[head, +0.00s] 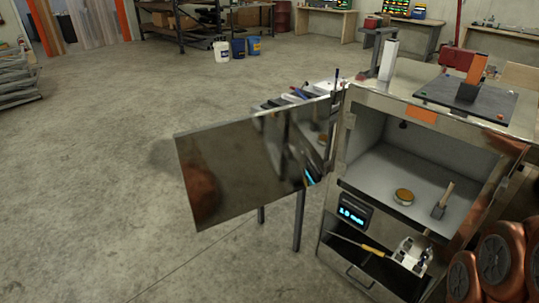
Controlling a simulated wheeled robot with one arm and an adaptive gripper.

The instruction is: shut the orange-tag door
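The orange tag (421,114) is on the top front edge of a metal cabinet (374,103). Beneath it, the upper compartment (385,150) is open to view. Its shiny metal door (235,160) stands wide open, swung out to the left from the compartment's left side. The door's face mirrors the room. Inside the compartment are a small round tin (404,197) and a tool with a wooden handle (443,202). My gripper is not in view, so its state is hidden.
A dark plate with an orange-and-black tool (468,84) and a white upright block (388,60) are on the cabinet top. A lower bay (375,257) holds tools. A narrow bench (298,222) stands behind the door. The floor (110,190) left of the door is clear.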

